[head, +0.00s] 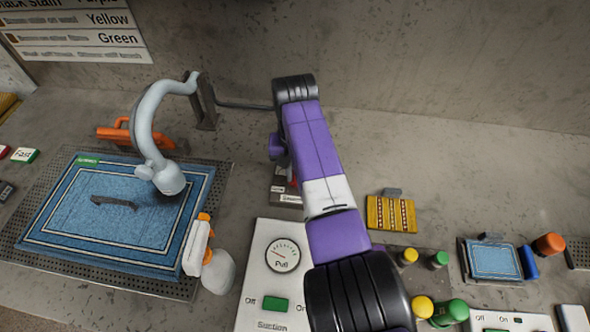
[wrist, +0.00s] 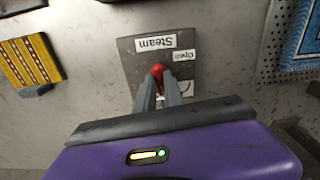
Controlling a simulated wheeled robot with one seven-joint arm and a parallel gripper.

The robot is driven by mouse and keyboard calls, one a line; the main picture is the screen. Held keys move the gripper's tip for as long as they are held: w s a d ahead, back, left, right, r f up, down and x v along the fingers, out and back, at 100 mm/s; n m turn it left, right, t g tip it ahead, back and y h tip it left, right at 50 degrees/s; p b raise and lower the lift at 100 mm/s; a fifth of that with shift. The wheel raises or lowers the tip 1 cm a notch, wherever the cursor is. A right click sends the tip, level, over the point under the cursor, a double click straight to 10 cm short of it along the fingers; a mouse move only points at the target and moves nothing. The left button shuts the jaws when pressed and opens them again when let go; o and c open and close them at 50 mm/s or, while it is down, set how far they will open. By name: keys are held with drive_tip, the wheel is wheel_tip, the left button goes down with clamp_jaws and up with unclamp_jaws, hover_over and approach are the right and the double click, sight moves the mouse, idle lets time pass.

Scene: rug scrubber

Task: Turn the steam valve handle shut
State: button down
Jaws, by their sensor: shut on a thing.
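The steam valve is a grey plate (wrist: 128,57) labelled "Steam" and "Open", seen upside down in the wrist view. Its red handle (wrist: 157,70) sits between the fingertips of my gripper (wrist: 158,82), which is shut on it. The finger tips cover part of the handle, so its exact angle is hard to tell. In the head view my arm hides most of the valve. The plate's left part (head: 284,199) and a sliver of the red handle (head: 291,178) show beside the arm.
A blue rug (head: 75,222) lies on a perforated tray under a grey steam nozzle arm (head: 143,115). A spray bottle (head: 217,272) stands beside it. A suction panel (head: 256,293) with a gauge is in front. A yellow striped brush block (head: 376,213) and several bottles are at right.

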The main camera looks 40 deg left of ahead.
drive_tip(key=shift+r+m, duration=0.1)
drive_tip(key=shift+m, duration=0.4)
drive_tip(key=c, duration=1.4)
unclamp_jaws()
drive_tip(key=shift+c, duration=0.2)
drive_tip(key=shift+r+b, duration=0.4)
drive_tip(key=shift+r, duration=3.45)
drive_tip(key=shift+w+a, duration=0.1)
